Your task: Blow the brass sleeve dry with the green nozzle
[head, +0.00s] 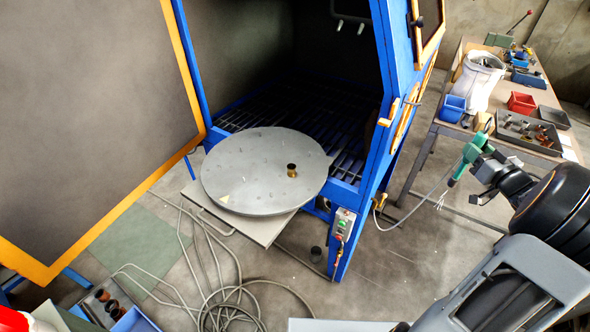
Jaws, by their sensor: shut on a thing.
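The brass sleeve (292,170) stands upright on the round grey turntable (245,190), right of its middle. Its top opening looks dark. The turntable sits in front of the open blue cabinet. My gripper (482,164) is at the right, well apart from the sleeve, and is shut on the green nozzle (470,152). A thin grey hose (413,200) runs from the nozzle toward the cabinet's side. I cannot tell whether any water is on the sleeve.
The blue cabinet (368,170) has its large door (90,110) swung open at left. Coiled hose (235,300) lies on the floor.

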